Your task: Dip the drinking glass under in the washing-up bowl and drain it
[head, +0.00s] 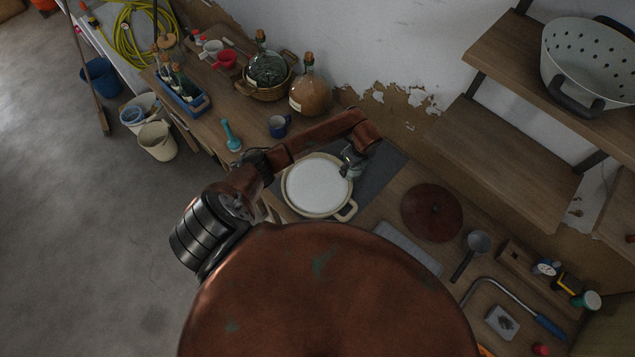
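The washing-up bowl (289,207) is a round cream vessel with handles, standing on a dark grey mat on the worktop. Its inside looks white and level. My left arm reaches in from the left across the bowl's far side. My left gripper (351,164) points down at the bowl's upper right rim. Its fingers are small and dark here, and I cannot tell whether they are open or shut. I cannot make out the drinking glass; it may be hidden at the gripper. My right gripper is not in view.
Behind are a demijohn (310,96) and a basketed demijohn (268,68). A dark red round lid (432,212) and a ladle (478,243) lie to the right. A shelf (500,150) overhangs the right.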

